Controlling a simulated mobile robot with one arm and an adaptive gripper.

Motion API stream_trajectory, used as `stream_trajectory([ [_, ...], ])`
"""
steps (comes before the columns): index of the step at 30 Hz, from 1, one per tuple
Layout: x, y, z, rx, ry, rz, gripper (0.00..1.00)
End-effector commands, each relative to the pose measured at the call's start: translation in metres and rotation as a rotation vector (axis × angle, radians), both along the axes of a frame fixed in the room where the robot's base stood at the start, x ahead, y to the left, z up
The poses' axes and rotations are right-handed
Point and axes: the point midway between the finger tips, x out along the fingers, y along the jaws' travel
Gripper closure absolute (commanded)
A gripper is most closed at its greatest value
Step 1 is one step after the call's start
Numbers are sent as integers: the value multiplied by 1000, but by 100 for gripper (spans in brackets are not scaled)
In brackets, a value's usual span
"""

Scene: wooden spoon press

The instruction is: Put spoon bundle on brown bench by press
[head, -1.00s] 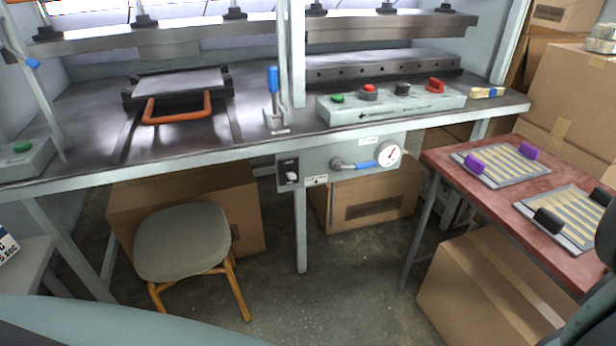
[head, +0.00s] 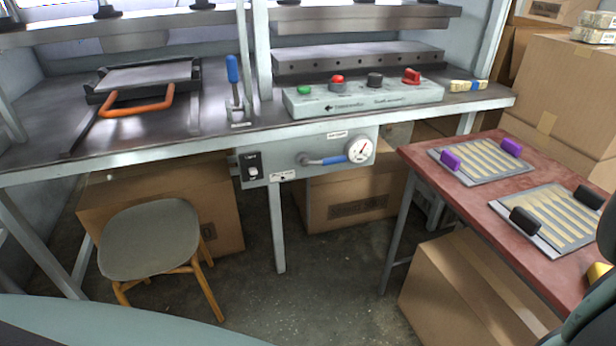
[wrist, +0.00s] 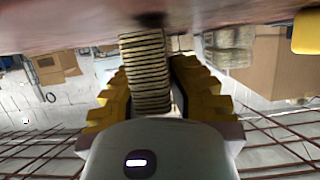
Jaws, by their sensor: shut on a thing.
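My gripper (wrist: 150,82) shows in the wrist view, its yellow ribbed fingers shut on the spoon bundle (wrist: 146,58), a striped stack of pale wooden pieces. The bundle's far end is close to a reddish-brown surface along the top of that view; I cannot tell if they touch. The head view shows the reddish-brown bench (head: 415,155) at the right of the press. The press (head: 350,62) stands on a long grey counter.
Two trays of wooden strips, one with purple handles (head: 480,161) and one with black handles (head: 550,217), lie on the bench. A chair (head: 150,240) and cardboard boxes (head: 480,290) stand below.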

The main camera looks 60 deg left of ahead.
Motion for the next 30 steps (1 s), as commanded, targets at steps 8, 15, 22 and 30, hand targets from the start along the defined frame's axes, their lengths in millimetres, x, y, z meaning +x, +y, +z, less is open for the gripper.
stream_trajectory([
  [8,0,0,-2,0,1,0,72],
  [15,0,0,-2,0,1,0,63],
  [22,-3,1,1,0,1,-1,63],
  [30,-31,8,13,-1,2,-1,63],
])
